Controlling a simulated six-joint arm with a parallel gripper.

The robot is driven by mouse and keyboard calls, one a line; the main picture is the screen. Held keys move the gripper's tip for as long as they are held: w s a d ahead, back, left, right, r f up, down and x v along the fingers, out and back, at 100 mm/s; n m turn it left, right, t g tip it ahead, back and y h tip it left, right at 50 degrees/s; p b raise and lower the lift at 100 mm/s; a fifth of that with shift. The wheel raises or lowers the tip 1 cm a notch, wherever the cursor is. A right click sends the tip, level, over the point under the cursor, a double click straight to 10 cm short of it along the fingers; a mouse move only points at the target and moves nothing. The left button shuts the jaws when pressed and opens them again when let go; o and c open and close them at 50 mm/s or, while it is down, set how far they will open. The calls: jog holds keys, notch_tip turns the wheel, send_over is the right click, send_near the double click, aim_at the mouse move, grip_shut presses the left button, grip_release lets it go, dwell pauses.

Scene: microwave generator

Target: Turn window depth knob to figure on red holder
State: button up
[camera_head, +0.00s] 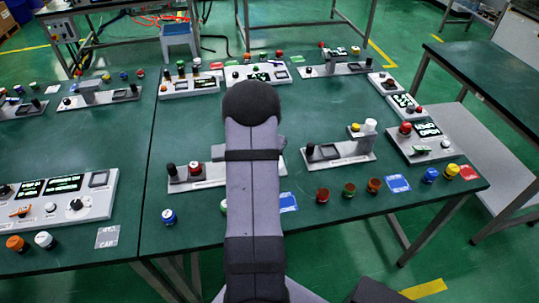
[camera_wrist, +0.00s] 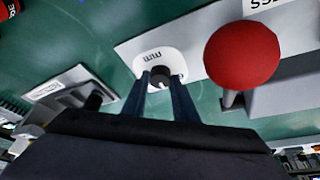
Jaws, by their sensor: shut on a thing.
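In the wrist view, my gripper (camera_wrist: 160,80) is shut on a small black knob (camera_wrist: 159,77). The knob sits on a white round-ended plate (camera_wrist: 147,58) marked "mm". My fingers stand on either side of the knob and cover part of it. The knob's pointer direction cannot be made out. In the head view my grey arm hides the gripper and the knob. A red holder-like card (camera_head: 468,173) lies at the front right of the table; its figure is too small to read.
A large red ball-shaped knob (camera_wrist: 242,53) stands close to the right of my fingers. A grey block with a black post (camera_wrist: 72,90) is at the left. Blue cards (camera_head: 397,183) and several coloured knobs line the front edge.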

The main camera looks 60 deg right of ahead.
jog(key=shift+r+n+p, duration=0.15)
jog(key=shift+n+p, duration=0.15)
jog(key=shift+p, duration=0.25)
jog(key=n+p, duration=0.1)
jog(key=p, duration=0.2)
jog(key=shift+s+r+n+t, duration=0.1)
jog(key=shift+n+t, duration=0.2)
jog(key=shift+t, duration=0.1)
jog(key=shift+f+n+t+p, duration=0.3)
jog(key=shift+n+p, duration=0.5)
jog(key=shift+p, duration=0.2)
jog(key=shift+d+f+n+y+b, duration=0.15)
jog(key=shift+n+y+b, duration=0.25)
jog(key=shift+n+b, duration=0.45)
jog(key=b, duration=0.3)
jog(key=n+t+b, duration=0.1)
jog(key=b, duration=0.1)
jog(key=shift+s+f+n+b, duration=0.1)
jog(key=shift+f+n+b, duration=0.15)
jog(key=shift+b, duration=0.15)
jog(key=n+y+b, duration=0.1)
jog(key=b, duration=0.2)
jog(key=shift+r+n, duration=0.15)
jog(key=shift+n, duration=0.15)
jog(key=shift+r+n+t+b, duration=0.15)
jog(key=shift+n+t+b, duration=0.2)
jog(key=shift+b, duration=0.65)
jog(key=shift+r+n, duration=0.15)
jog(key=shift+n, duration=0.1)
